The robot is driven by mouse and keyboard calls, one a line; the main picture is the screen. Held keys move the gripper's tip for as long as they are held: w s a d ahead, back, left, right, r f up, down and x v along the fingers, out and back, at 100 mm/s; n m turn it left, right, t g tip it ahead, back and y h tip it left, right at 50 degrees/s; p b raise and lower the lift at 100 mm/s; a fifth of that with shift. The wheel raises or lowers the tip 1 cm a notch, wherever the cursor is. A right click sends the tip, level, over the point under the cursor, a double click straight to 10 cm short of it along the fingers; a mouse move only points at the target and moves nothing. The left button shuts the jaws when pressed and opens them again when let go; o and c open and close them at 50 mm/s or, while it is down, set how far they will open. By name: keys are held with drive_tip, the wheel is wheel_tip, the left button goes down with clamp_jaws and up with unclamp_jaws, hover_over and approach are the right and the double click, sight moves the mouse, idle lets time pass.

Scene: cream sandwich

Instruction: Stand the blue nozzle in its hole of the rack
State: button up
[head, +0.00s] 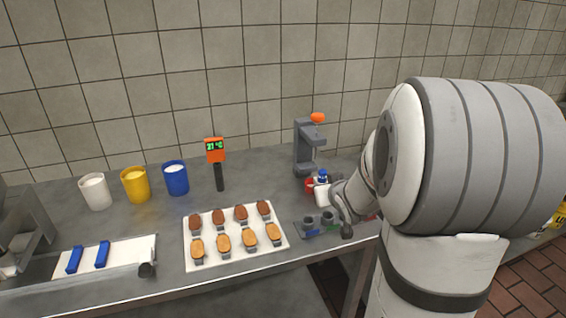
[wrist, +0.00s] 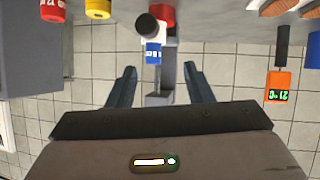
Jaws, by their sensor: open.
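My gripper (wrist: 160,68) is open, its two dark fingers spread wide, in the upside-down wrist view. In the head view a small blue top (head: 322,174), likely the same piece, shows beside my wrist. The rack (head: 300,229) lies at the counter's front right, with grey pieces standing in it and coloured marks. My arm covers part of the rack and hides the fingers in the head view.
A grey stand with an orange knob (head: 306,145) rises behind. A white tray (head: 236,256) of biscuits and an orange thermometer (head: 215,150) are to the left.

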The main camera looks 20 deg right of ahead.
sight(325, 174)
drive_tip(key=w+d+f+t+y, duration=0.1)
drive_tip(key=w, duration=0.2)
drive_tip(key=w+d+f+t+y, duration=0.1)
drive_tip(key=w, duration=0.3)
drive_tip(key=w+d+f+n+t, duration=0.1)
drive_tip(key=w+t, duration=0.1)
drive_tip(key=w, duration=0.2)
drive_tip(key=shift+y, duration=0.4)
clamp_jaws()
drive_tip(key=shift+r, duration=0.1)
